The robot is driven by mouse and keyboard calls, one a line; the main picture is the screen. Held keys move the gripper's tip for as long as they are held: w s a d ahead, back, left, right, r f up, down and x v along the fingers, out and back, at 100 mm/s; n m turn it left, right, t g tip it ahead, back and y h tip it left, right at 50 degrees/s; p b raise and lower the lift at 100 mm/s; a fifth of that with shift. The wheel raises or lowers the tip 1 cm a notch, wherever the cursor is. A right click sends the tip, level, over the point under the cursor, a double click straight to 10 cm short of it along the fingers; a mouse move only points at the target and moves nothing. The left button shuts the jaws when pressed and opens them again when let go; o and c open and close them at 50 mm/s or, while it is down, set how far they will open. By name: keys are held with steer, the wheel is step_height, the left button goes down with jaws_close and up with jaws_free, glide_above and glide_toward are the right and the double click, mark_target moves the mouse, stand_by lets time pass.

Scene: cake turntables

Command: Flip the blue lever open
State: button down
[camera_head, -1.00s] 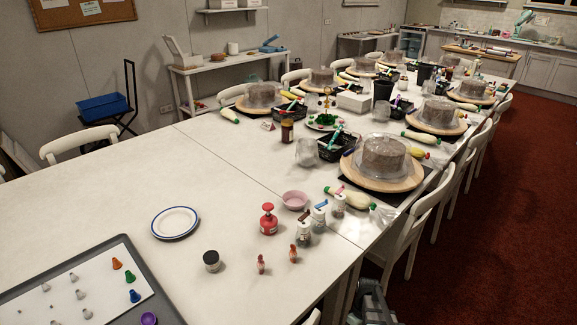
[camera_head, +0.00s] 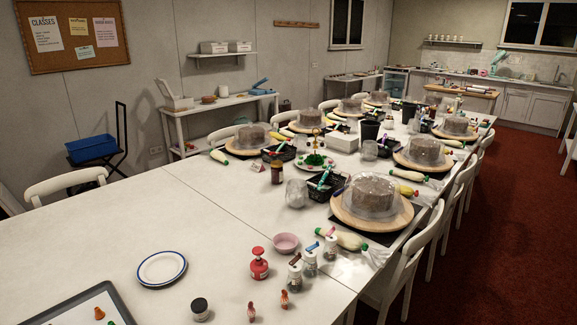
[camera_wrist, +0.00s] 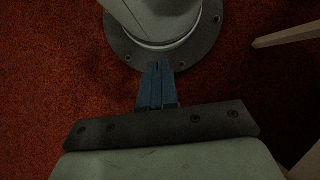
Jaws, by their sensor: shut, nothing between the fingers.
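A small clear jar (camera_head: 309,264) with a blue lever (camera_head: 310,246) on its cap stands on the long white table in the head view. It is in a group with two similar jars, one with an orange-brown lever (camera_head: 295,259) in front and one with a red lever (camera_head: 330,232) behind. The blue lever is too small to tell its exact tilt. My gripper (camera_wrist: 160,66) shows only in the wrist view, with its blue fingers together and empty. It is above red carpet beside my own round base, away from the jars.
A red pump bottle (camera_head: 259,264) and a pink bowl (camera_head: 286,243) stand left of the jars. A white chair (camera_head: 400,262) is at the table's right side.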

steer(key=w+d+r+m+t, duration=0.1)
steer(key=w+d+r+t, duration=0.25)
steer(key=w+r, duration=0.55)
steer(key=w+d+r+m+t+y, duration=0.15)
steer(key=w+d+r, duration=0.35)
steer(key=w, duration=0.7)
steer(key=w+d+r+m+t, duration=0.1)
steer(key=w+d+r+t, duration=0.2)
steer(key=w+r, duration=0.65)
steer(key=w+r+m+t+y, duration=0.1)
steer(key=w+r+t, duration=0.1)
steer(key=w+r, duration=0.45)
steer(key=w+r+m+t+y, duration=0.15)
steer(key=w+r, duration=0.25)
steer(key=r, duration=0.6)
steer(key=w+a+r+m+t+y, duration=0.3)
steer(key=w+a+r+t+y, duration=0.15)
steer(key=r, duration=0.45)
steer(key=x, duration=1.3)
steer(key=shift+w+r+m, duration=0.25)
steer(key=shift+w+m, duration=0.05)
steer(key=shift+w, duration=0.25)
